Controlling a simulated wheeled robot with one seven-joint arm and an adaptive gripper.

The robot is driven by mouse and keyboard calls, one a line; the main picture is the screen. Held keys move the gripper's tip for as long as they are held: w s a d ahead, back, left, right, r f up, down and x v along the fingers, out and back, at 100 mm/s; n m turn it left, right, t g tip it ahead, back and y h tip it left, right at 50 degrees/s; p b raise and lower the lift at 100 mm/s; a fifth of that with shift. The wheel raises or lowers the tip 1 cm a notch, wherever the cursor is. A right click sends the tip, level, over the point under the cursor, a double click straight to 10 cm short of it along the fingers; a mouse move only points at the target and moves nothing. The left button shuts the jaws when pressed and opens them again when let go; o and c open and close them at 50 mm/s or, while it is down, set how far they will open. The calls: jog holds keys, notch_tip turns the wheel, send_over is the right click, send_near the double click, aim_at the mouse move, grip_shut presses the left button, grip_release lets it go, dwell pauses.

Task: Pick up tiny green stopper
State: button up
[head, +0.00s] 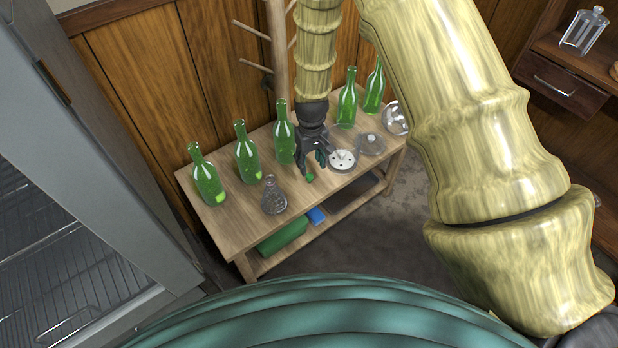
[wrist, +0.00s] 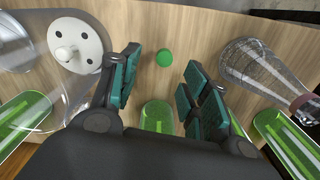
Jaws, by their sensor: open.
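The tiny green stopper (head: 309,177) lies on the wooden table near its front edge. In the wrist view the stopper (wrist: 164,58) is a small green disc on bare wood, a little beyond my fingertips and between their lines. My gripper (head: 313,165) is above the table, pointing down, with its jaws apart and nothing between them. In the wrist view its teal finger pads (wrist: 163,80) stand on either side of the stopper's line. I cannot tell the exact height of the fingertips above the table.
Several green bottles (head: 248,158) stand along the table's back. A glass flask (head: 273,197) stands left of the stopper. A white holed disc (head: 342,160) under clear glass is close on the right, with more glassware (head: 371,145) beyond. A grey rack cabinet (head: 75,200) is at left.

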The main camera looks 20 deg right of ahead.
aim_at(310, 175)
jog(key=shift+s+a+f+b, duration=0.1)
jog(key=shift+a+f+b, duration=0.05)
jog(key=shift+f, duration=1.6)
jog(key=shift+s+a+f+b, duration=0.1)
jog(key=shift+f+b, duration=0.05)
jog(key=shift+f, duration=1.6)
jog(key=c, duration=0.8)
jog(key=shift+c, duration=0.3)
jog(key=shift+r, duration=0.15)
notch_tip(310, 175, up, 4)
jog(key=shift+w+f, duration=0.1)
jog(key=shift+f, duration=0.05)
jog(key=s, duration=0.5)
jog(key=s+a, duration=0.1)
jog(key=s, duration=0.4)
jog(key=s+a+r+p, duration=0.1)
jog(key=s, duration=0.5)
jog(key=shift+a, duration=0.15)
